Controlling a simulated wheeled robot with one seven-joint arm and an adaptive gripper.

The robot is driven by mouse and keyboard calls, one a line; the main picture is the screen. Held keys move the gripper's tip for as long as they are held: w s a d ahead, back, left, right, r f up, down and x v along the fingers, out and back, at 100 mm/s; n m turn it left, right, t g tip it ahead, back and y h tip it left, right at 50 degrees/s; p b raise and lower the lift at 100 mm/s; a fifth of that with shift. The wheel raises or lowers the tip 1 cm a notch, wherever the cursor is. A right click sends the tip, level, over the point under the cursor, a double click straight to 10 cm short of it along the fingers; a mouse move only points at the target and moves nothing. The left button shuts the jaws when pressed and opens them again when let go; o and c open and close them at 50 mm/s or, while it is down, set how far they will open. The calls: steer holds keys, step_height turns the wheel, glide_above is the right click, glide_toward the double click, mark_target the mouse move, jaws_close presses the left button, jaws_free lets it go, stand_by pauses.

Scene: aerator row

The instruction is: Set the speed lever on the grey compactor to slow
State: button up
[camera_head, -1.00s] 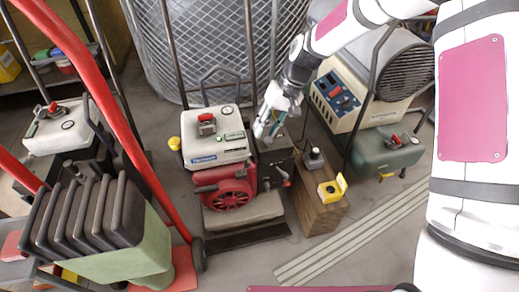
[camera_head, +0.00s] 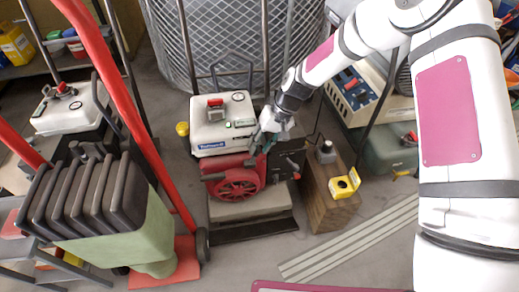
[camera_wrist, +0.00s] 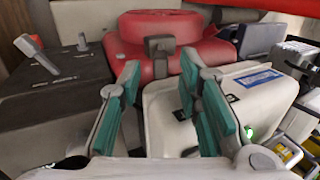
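A compactor with a cream tank (camera_head: 222,112), a red engine housing (camera_head: 237,186) and a grey base (camera_head: 245,204) stands at the centre in the head view. Its dark grey side box (camera_wrist: 50,105) fills the left of the wrist view and carries a light-tipped lever (camera_wrist: 36,54) and a small knob (camera_wrist: 82,42). A short dark lever-like part (camera_wrist: 160,47) sits by the red housing. Which lever sets the speed, I cannot tell. My gripper (camera_head: 262,146) is over the machine's right side. In the wrist view its teal-padded fingers (camera_wrist: 165,85) are apart with nothing between them.
A red hand truck (camera_head: 150,150) with a green-grey load (camera_head: 115,235) is at the left. A mesh drum (camera_head: 240,40) is behind. Floor in front is clear.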

steer(key=shift+a+f, duration=0.2)
steer(key=shift+f, duration=0.2)
jaws_close()
